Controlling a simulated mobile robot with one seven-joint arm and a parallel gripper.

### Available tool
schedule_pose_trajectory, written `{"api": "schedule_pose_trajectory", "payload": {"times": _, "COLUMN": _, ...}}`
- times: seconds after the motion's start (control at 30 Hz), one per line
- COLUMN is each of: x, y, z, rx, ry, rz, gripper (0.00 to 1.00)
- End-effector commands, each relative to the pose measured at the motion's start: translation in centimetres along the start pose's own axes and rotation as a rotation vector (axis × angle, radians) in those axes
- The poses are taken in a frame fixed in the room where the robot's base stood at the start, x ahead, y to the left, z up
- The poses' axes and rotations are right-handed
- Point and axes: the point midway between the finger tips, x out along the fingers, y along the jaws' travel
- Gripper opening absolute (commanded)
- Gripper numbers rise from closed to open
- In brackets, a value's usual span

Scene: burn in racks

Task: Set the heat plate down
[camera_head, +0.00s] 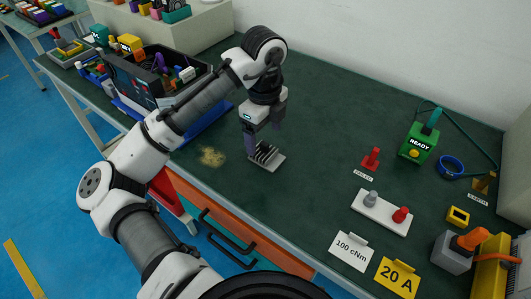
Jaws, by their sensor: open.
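The heat plate (268,158) is a grey, finned plate at the middle of the green bench top. It appears to rest flat on the bench. My gripper (262,138) points down right above its fins, and its fingers partly hide the plate's back edge. The gripper is open; I cannot tell whether a finger touches the fins.
A tan powdery patch (212,157) lies left of the plate. A dark bin with tools (135,85) stands at the back left. On the right are a white block with two knobs (382,212), a green READY box (418,146) and signs (350,250). The bench between is clear.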

Motion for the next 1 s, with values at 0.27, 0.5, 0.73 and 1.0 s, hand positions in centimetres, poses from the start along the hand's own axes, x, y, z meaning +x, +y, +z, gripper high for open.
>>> {"api": "schedule_pose_trajectory", "payload": {"times": 0.27, "x": 2.3, "y": -0.1, "z": 0.0, "rx": -0.001, "ry": 0.002, "rz": -0.001, "gripper": 0.80}}
{"api": "schedule_pose_trajectory", "payload": {"times": 0.5, "x": 5.6, "y": -0.3, "z": 0.1, "rx": -0.001, "ry": 0.000, "rz": -0.001, "gripper": 0.80}}
{"api": "schedule_pose_trajectory", "payload": {"times": 0.73, "x": 6.2, "y": -0.4, "z": 0.1, "rx": -0.001, "ry": -0.001, "rz": -0.003, "gripper": 0.80}}
{"api": "schedule_pose_trajectory", "payload": {"times": 1.0, "x": 6.2, "y": -0.4, "z": 0.1, "rx": -0.001, "ry": -0.001, "rz": -0.003, "gripper": 0.55}}
